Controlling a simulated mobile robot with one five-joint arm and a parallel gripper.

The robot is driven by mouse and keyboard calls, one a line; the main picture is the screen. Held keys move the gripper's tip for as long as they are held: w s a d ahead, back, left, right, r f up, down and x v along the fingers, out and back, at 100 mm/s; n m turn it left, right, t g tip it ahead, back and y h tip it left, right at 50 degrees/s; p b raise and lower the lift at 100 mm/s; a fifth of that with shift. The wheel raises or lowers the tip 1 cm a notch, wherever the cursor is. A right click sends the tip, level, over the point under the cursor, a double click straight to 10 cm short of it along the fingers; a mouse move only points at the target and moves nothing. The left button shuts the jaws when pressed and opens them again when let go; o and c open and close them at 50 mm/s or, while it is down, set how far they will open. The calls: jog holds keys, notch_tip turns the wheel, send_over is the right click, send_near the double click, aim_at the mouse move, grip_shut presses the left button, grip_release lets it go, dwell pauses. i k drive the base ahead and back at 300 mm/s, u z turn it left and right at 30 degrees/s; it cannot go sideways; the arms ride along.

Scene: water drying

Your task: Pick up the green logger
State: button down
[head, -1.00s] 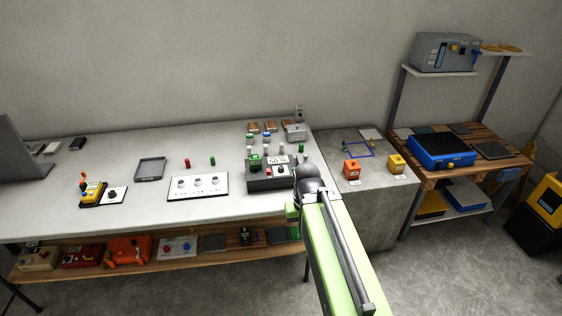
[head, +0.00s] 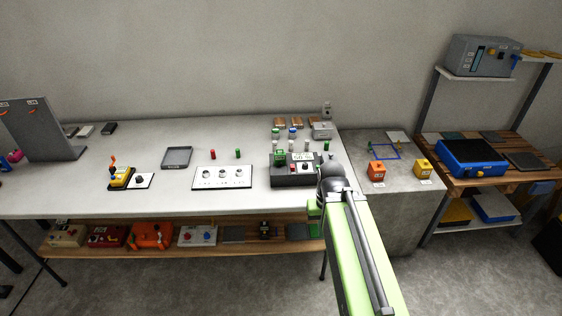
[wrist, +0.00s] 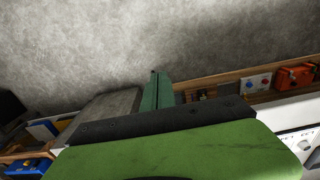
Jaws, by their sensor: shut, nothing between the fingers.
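A small green block-like thing (head: 280,157) stands on the left part of a dark grey device (head: 292,181) on the white table; it may be the green logger, but it is too small to be sure. A green cylinder (head: 238,153) stands further left. My gripper is mostly hidden behind my arm in the head view, with only a green part (head: 313,208) showing by the table's front edge. In the wrist view my gripper (wrist: 155,75) is shut and empty, with floor and the wooden lower shelf beyond it. The green logger is not recognisable in the wrist view.
The white table (head: 90,195) also bears a white panel with knobs (head: 222,184), a grey tray (head: 177,157) and a yellow device (head: 121,178). A grey stand (head: 365,205) to the right holds an orange box (head: 376,170) and a yellow box (head: 423,168).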

aim_at(279, 156)
jog(key=z, duration=1.15)
jog(key=i, duration=0.75)
jog(key=u, duration=3.05)
jog(key=i, duration=1)
jog(key=z, duration=0.1)
